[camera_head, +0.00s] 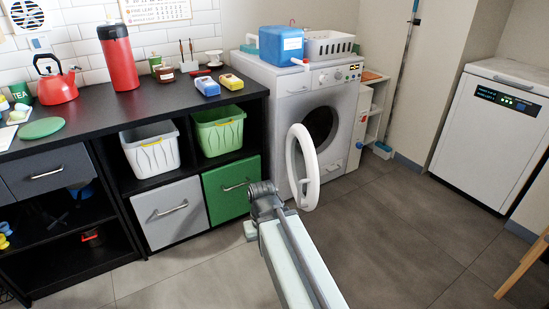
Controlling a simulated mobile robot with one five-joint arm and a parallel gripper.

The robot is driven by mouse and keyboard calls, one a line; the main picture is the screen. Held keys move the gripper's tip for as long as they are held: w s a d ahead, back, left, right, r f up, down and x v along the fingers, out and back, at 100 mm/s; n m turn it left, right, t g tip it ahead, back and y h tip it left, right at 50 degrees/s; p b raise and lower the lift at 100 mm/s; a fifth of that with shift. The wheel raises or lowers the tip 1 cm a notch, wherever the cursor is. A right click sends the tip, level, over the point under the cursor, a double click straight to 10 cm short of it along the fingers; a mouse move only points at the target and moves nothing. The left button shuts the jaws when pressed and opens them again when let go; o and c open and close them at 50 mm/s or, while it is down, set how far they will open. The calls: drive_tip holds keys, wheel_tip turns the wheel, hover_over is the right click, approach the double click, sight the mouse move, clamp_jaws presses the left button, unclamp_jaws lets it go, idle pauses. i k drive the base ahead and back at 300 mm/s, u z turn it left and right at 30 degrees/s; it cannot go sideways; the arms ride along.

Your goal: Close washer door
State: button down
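The white washing machine (345,84) stands right of the black counter, its dark round drum opening (320,127) uncovered. Its door, a white ring (291,162), stands open, swung out toward me at the left side of the opening. My grey arm reaches up from the bottom of the picture. My gripper (262,190) is just left of the door's lower part in the picture. Whether it touches the door cannot be told. Its fingers are small and partly hidden, so whether they are open or shut is unclear.
A black counter unit (140,100) with bins and drawers lies left, its green drawer (233,188) close behind my gripper. A blue box (281,45) and white basket (328,46) sit on the washer. A white dishwasher (490,130) stands right. The floor between is clear.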

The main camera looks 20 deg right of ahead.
sight(308, 204)
drive_tip(key=u, duration=0.4)
drive_tip(key=i, duration=0.6)
drive_tip(key=u, duration=0.65)
